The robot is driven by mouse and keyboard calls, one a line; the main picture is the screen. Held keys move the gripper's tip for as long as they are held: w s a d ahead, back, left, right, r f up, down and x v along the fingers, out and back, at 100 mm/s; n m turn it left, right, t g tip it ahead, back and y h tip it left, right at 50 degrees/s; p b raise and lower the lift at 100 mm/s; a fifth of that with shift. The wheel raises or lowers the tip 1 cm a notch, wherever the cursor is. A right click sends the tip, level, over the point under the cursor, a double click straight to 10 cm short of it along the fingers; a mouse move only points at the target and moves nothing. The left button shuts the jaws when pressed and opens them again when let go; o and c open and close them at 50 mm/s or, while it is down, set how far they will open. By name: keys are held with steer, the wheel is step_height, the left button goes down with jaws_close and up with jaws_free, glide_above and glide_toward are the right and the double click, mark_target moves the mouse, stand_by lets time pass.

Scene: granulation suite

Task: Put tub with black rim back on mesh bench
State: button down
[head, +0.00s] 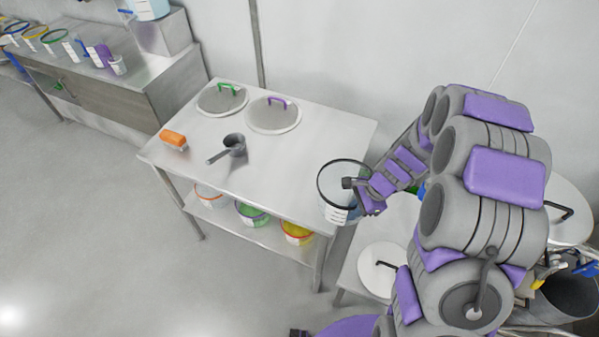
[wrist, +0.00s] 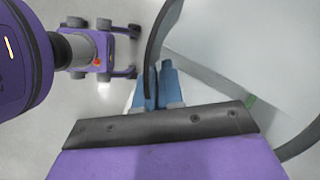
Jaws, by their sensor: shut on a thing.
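The tub with the black rim (head: 336,213) is at the right end of the steel table in the head view, held up and roughly upright. My gripper (head: 348,184) is shut on its rim at the right side. In the wrist view, the blue fingertips (wrist: 155,84) close on the black rim (wrist: 157,35), and the pale tub wall fills the right side. The tub's contents are hard to make out. I cannot tell which surface is the mesh bench; no mesh top shows clearly.
The steel table (head: 300,180) carries two lids (head: 222,99) (head: 273,117), a dark scoop (head: 234,144) and an orange block (head: 173,140). Several tubs stand on its lower shelf. A low stand with a lid (head: 379,268) is at right. Another bench (head: 110,75) holds tubs at far left. Floor at left is clear.

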mark_target(320, 194)
steer(key=w+a, duration=0.1)
steer(key=a, duration=0.1)
steer(key=w+a, duration=0.2)
steer(key=a, duration=0.1)
steer(key=w+a+f+b, duration=0.1)
steer(key=w+a, duration=0.1)
steer(key=a, duration=0.1)
steer(key=shift+a+f, duration=0.1)
steer(key=shift+a, duration=0.1)
steer(key=shift+w+a, duration=0.45)
steer(key=shift+a, duration=0.15)
steer(key=x, duration=0.3)
steer(key=b+x, duration=0.1)
steer(key=shift+w+a, duration=0.35)
steer(key=shift+a, duration=0.05)
steer(key=shift+d, duration=0.75)
steer(key=c, duration=1.5)
jaws_free()
steer(key=shift+o, duration=1.2)
steer(key=shift+a, duration=0.4)
steer(key=shift+a+f, duration=0.1)
steer(key=shift+a, duration=0.05)
steer(key=p+v, duration=0.2)
steer(key=v, duration=1)
